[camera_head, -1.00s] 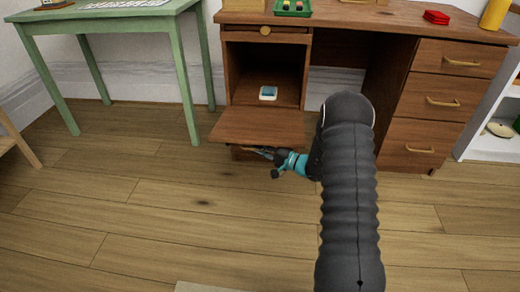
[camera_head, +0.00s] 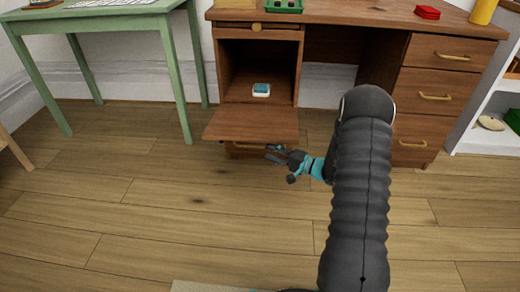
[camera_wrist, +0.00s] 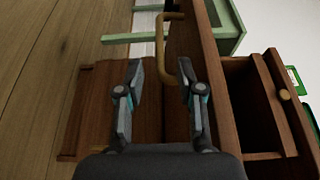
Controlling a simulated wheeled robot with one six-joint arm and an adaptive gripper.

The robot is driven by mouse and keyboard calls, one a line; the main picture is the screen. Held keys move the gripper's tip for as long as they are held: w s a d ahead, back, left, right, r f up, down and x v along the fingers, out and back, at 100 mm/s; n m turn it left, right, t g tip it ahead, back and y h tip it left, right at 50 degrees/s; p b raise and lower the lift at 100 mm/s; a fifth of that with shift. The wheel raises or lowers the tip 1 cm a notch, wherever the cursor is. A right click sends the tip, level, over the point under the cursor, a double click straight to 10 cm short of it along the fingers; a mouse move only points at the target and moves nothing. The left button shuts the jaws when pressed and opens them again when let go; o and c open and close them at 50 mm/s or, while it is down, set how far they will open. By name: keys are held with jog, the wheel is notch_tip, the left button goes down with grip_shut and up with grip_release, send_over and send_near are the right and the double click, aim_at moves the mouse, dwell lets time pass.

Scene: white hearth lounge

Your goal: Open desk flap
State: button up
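The desk flap (camera_head: 252,122) is folded down and sticks out level from the open left compartment (camera_head: 258,68) of the brown desk. In the wrist view it shows nearly edge-on as a long wooden strip (camera_wrist: 212,65). A brass handle (camera_wrist: 170,50) shows on its under side, just ahead of the fingertips. My gripper (camera_head: 275,153) is low, just below the flap's front right corner. In the wrist view my gripper (camera_wrist: 159,68) has its two fingers apart with nothing held between them. It appears clear of the handle.
A small white and blue item (camera_head: 261,90) lies inside the compartment. A green table (camera_head: 100,24) stands to the left. Desk drawers (camera_head: 430,90) and a white shelf (camera_head: 492,105) are on the right. The wooden floor (camera_head: 150,220) in front is clear.

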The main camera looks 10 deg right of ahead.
jog(key=shift+v, duration=2.1)
jog(key=shift+a, duration=0.1)
